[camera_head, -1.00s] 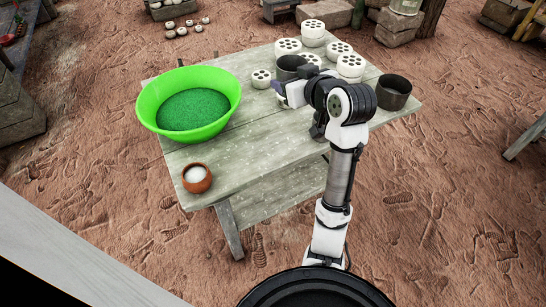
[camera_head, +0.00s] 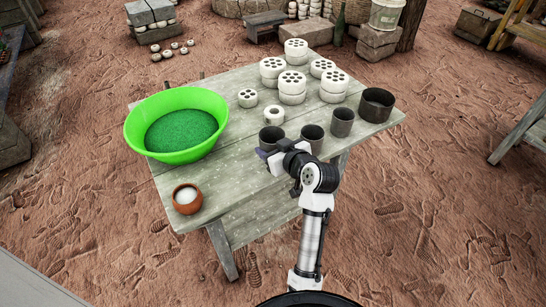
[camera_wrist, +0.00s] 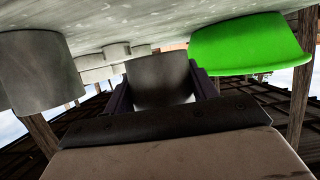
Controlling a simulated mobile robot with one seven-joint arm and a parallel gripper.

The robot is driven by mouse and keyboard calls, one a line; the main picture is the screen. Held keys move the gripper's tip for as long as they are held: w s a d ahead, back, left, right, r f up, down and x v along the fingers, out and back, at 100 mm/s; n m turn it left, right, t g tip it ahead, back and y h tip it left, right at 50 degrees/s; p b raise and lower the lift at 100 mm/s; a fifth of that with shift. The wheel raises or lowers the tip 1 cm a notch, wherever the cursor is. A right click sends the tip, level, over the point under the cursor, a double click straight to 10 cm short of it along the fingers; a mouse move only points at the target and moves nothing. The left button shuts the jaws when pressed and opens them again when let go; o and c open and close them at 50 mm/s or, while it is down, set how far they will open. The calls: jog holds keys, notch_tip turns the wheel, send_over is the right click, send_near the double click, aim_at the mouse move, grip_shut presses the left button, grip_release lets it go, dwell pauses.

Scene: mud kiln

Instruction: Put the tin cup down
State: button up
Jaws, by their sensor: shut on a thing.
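A dark grey tin cup (camera_head: 271,141) is upright at the near side of the table, left of the other cups. In the wrist view, which is upside down, the cup (camera_wrist: 160,78) sits between my fingers. My gripper (camera_head: 267,153) is shut on it from the near side. Its base is at or very close to the table top (camera_head: 235,165); I cannot tell whether it touches. The lower part of the cup is partly hidden by my gripper in the head view.
Grey cups (camera_head: 312,137) and (camera_head: 342,124) and a wider pot (camera_head: 376,107) stand to the right. White pierced discs (camera_head: 292,88) are stacked behind. A green basin (camera_head: 180,125) and a small clay pot (camera_head: 187,199) are left. Bare table lies between the cup and clay pot.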

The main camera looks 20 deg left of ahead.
jog(key=shift+f, duration=2.15)
jog(key=shift+f, duration=0.15)
jog(key=o, duration=1)
jog(key=shift+o, duration=0.2)
jog(key=shift+r, duration=0.2)
jog(key=shift+s+d, duration=0.2)
jog(key=shift+d, duration=0.1)
jog(key=b+v, duration=0.1)
jog(key=v, duration=1)
jog(key=shift+s, duration=0.15)
